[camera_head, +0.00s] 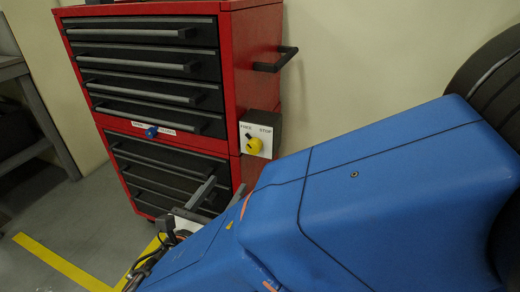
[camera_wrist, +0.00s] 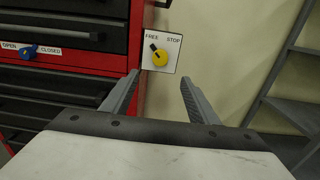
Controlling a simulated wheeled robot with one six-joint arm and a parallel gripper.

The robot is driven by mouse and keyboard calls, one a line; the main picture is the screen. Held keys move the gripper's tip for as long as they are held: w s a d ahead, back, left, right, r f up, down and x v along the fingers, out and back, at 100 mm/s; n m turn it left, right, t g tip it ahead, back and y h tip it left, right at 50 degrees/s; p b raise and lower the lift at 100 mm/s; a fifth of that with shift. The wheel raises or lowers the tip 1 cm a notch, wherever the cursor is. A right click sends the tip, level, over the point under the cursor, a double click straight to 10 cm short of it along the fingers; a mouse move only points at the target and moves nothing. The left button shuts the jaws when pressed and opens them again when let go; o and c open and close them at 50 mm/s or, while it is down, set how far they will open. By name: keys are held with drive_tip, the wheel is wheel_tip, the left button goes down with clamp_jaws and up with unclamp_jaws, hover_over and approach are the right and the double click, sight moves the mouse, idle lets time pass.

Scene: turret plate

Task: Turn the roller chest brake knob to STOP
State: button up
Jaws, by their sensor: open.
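The red roller chest (camera_head: 240,60) stands against the wall with black drawers. On its right side is a white plate (camera_head: 262,131) marked FREE and STOP, with the yellow brake knob (camera_head: 254,147) on it. In the wrist view the brake knob (camera_wrist: 160,59) has a black pointer aimed up and left toward FREE. My gripper (camera_wrist: 160,79) is open and empty. Its two fingers point toward the plate, and the knob appears between and beyond the tips, apart from them. In the head view my gripper (camera_head: 224,184) is below and left of the knob.
A blue knob (camera_head: 152,132) with an OPEN and CLOSED label is on the chest front. A black side handle (camera_head: 275,62) juts out above the plate. Grey shelving (camera_wrist: 285,100) stands at the right in the wrist view. A grey bench (camera_head: 35,105) is at the left.

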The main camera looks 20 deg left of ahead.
sight(252, 149)
drive_tip(key=w, duration=1.1)
drive_tip(key=w+d, duration=0.1)
drive_tip(key=w, duration=0.5)
drive_tip(key=shift+w+d, duration=0.1)
drive_tip(key=shift+c, duration=0.6)
drive_tip(key=c, duration=0.9)
